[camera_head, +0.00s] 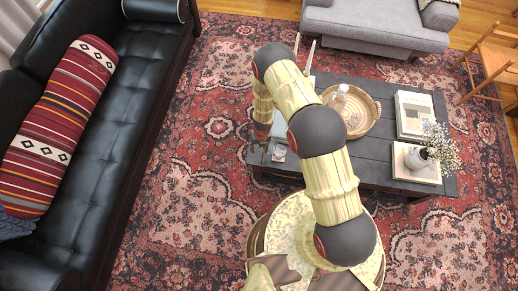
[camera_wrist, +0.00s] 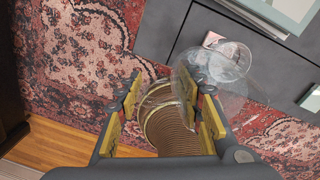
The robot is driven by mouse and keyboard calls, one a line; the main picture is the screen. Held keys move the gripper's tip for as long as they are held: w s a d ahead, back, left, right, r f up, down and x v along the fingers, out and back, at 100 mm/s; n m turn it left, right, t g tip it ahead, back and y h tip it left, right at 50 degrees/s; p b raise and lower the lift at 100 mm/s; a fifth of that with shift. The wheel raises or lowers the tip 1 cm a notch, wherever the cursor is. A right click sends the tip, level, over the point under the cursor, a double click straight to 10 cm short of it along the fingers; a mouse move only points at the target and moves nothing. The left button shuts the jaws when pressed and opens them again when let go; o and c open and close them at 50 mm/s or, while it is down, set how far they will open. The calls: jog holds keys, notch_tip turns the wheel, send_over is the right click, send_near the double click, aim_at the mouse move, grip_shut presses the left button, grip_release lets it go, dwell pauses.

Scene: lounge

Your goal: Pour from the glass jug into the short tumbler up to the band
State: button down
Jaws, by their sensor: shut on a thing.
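In the wrist view my gripper (camera_wrist: 168,98) is shut on the clear glass jug (camera_wrist: 187,84). Clear glass shows between the yellow-padded fingers and reaches up and right, over the table edge. Its outline is faint, so its tilt and any liquid inside are hard to tell. A small clear glass, seemingly the short tumbler (camera_head: 279,152), stands near the front left edge of the dark coffee table (camera_head: 385,172) in the head view. The band on it cannot be made out.
Books (camera_head: 413,115) and a white vase of flowers (camera_head: 418,158) are to the right. A black sofa (camera_head: 130,110) stands left; patterned rug lies between.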

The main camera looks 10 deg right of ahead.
jog(key=shift+s+a+r+y+b, duration=0.15)
jog(key=shift+r+y+b, duration=0.35)
jog(key=shift+b, duration=3.1)
jog(key=shift+a+r+y+b, duration=0.25)
jog(key=shift+y+b, duration=0.55)
jog(key=shift+b, duration=1.2)
jog(key=shift+d+f+b, duration=0.1)
jog(key=shift+f+b, duration=0.2)
jog(key=shift+b, duration=0.5)
dwell(0.5)
jog(key=shift+r+y, duration=0.3)
jog(key=shift+r, duration=0.1)
dwell(0.7)
